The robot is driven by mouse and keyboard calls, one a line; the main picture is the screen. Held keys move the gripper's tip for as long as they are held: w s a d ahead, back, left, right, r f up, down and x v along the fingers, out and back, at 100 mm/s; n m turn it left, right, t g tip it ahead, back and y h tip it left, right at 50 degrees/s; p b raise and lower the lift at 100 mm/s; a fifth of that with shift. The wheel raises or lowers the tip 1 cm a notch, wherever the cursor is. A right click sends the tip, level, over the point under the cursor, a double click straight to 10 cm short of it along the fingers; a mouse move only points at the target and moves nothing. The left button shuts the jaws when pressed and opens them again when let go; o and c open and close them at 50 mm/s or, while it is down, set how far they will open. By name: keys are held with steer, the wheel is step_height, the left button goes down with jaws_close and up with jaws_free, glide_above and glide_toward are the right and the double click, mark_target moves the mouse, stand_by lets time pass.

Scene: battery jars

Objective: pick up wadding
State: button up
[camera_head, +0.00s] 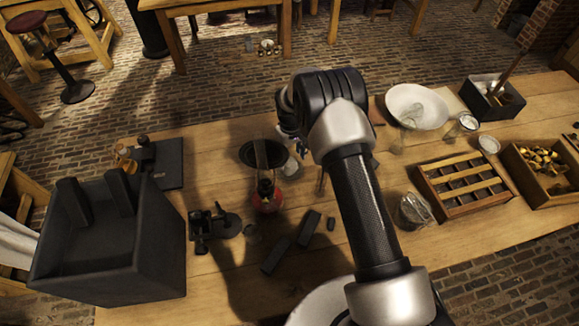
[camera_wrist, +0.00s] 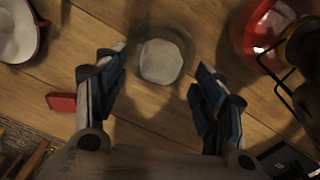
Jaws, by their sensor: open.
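A whitish, roughly round lump (camera_wrist: 160,62), which looks like the wadding, lies on the wooden table in the wrist view, inside a faint darker ring that may be a glass dish or jar. In the head view a small white patch (camera_head: 291,168), probably the same thing, shows beside my arm and is partly hidden. My gripper (camera_wrist: 161,80) is open, with its blue-padded fingers on the left and right of the lump and nothing held between them. I cannot tell the height gap. In the head view my gripper (camera_head: 290,135) is mostly hidden behind my wrist.
A red-based lamp-like object (camera_head: 266,197) stands close by; its red body (camera_wrist: 262,38) is at the wrist view's upper right. A white dish (camera_wrist: 16,32) and a red block (camera_wrist: 61,102) lie to the left there. A large dark box (camera_head: 150,250) stands at the head view's left.

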mark_target(290, 163)
steer(key=f, duration=0.5)
steer(key=shift+s+b, duration=0.2)
steer(key=shift+b, duration=0.2)
steer(key=shift+r, duration=0.1)
steer(key=shift+d, duration=0.1)
steer(key=c, duration=0.9)
steer(key=shift+r, duration=0.1)
step_height(290, 163, up, 20)
steer(key=p, duration=0.3)
